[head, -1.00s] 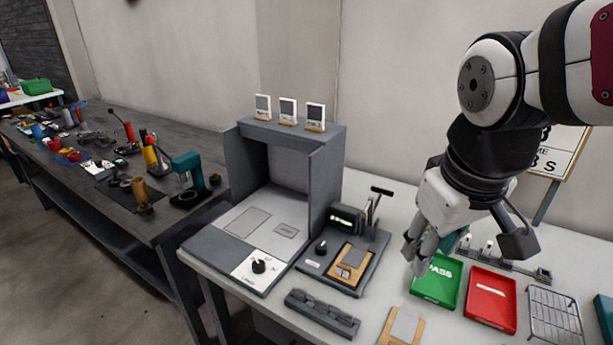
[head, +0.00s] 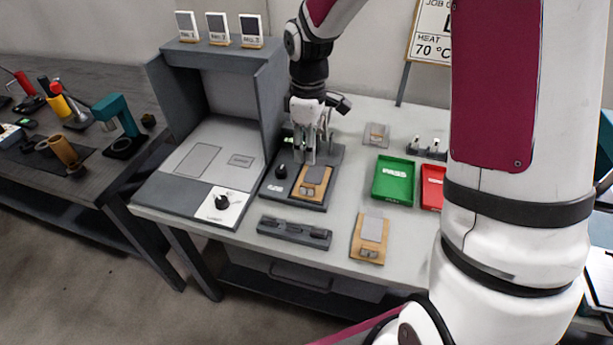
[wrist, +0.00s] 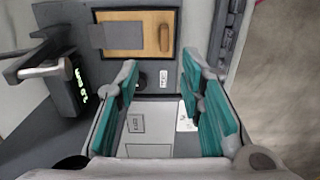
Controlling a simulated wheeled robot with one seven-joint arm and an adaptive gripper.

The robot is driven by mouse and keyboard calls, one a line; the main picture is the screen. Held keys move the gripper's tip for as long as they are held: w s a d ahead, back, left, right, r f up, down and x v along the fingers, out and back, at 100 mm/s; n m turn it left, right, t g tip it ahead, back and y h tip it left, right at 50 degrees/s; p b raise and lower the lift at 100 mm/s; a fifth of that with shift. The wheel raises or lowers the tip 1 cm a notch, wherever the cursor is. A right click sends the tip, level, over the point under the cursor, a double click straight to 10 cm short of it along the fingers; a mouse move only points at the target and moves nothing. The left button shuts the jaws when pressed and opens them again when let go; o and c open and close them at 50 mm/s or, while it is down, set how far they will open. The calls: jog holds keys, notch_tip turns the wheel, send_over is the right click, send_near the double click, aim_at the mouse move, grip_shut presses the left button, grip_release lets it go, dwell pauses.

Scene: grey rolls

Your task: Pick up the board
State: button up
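A tan board (head: 312,182) with a grey patch lies in the dark fixture (head: 275,193) beside the grey booth. The same board shows at the top of the wrist view (wrist: 125,35), grey patch at left and a tan bar at right. My gripper (head: 313,158) hangs over the fixture, just behind or above the board in the head view. In the wrist view my gripper (wrist: 160,95) is open, its teal pads wide apart with nothing between them. A second tan board (head: 369,240) with a grey plate lies on the table front.
The fixture's lever and green-lit display (wrist: 80,80) stand close to my gripper. A dark rack (head: 294,232) lies near the edge. Green (head: 393,180) and red (head: 432,187) trays are at right.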

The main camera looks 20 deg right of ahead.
aim_at(306, 185)
notch_tip(306, 185, down, 8)
jog(key=shift+r, duration=0.25)
jog(key=shift+s+a+f, duration=0.1)
jog(key=shift+a+f, duration=0.1)
jog(key=shift+f, duration=1.15)
jog(key=shift+s+a+f, duration=0.1)
jog(key=shift+a+f, duration=0.1)
jog(key=shift+f, duration=1.15)
jog(key=shift+c, duration=0.2)
grip_shut()
